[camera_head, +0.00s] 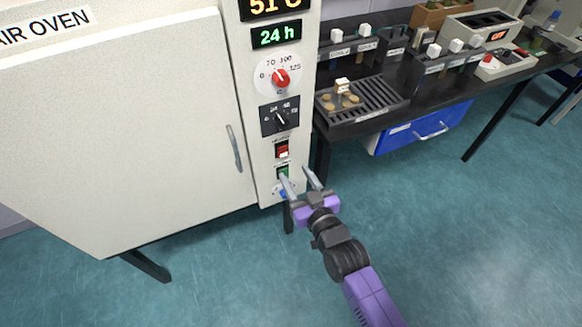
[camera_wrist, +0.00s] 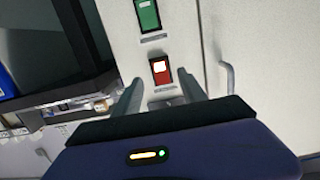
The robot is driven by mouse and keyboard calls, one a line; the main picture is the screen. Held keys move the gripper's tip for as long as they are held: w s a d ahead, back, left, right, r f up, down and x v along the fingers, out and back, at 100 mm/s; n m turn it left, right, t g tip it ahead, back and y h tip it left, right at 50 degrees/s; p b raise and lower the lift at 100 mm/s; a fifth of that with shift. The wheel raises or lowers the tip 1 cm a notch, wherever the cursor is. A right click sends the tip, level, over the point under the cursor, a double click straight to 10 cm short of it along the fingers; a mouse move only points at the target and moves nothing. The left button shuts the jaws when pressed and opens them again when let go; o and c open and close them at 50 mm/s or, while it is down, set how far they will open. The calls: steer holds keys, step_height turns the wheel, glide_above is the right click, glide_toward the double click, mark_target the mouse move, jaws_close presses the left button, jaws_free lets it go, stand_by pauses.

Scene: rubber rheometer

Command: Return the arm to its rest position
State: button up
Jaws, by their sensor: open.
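My gripper (camera_head: 300,183) is open and empty, its two fingers apart, close in front of the lower control panel of the air oven (camera_head: 115,130). In the head view, a red switch (camera_head: 282,150) is above the fingertips and a green switch (camera_head: 283,172) is right by the left fingertip. In the wrist view the gripper (camera_wrist: 165,95) has the red switch (camera_wrist: 160,70) between its fingers and the green switch (camera_wrist: 147,15) beyond it. I cannot tell whether a finger touches the panel. My purple arm reaches up from the lower right.
The oven door with its handle (camera_head: 234,148) is shut. A black bench (camera_head: 340,130) at the right holds a slotted tray (camera_head: 390,94), racks and instruments. A blue drawer (camera_head: 420,128) hangs under it. The floor (camera_head: 480,230) at the right is clear.

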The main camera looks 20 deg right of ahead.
steer(key=shift+s+r, duration=0.1)
steer(key=shift+s, duration=0.55)
steer(key=s+r, duration=0.4)
steer(key=s, duration=0.8)
steer(key=s+r+g, duration=0.1)
steer(key=s+r, duration=0.2)
steer(key=s, duration=0.9)
steer(key=s+r+g, duration=0.1)
steer(key=s+r, duration=0.3)
steer(key=s, duration=0.7)
steer(key=shift+s+r, duration=0.35)
steer(key=shift+s, duration=0.05)
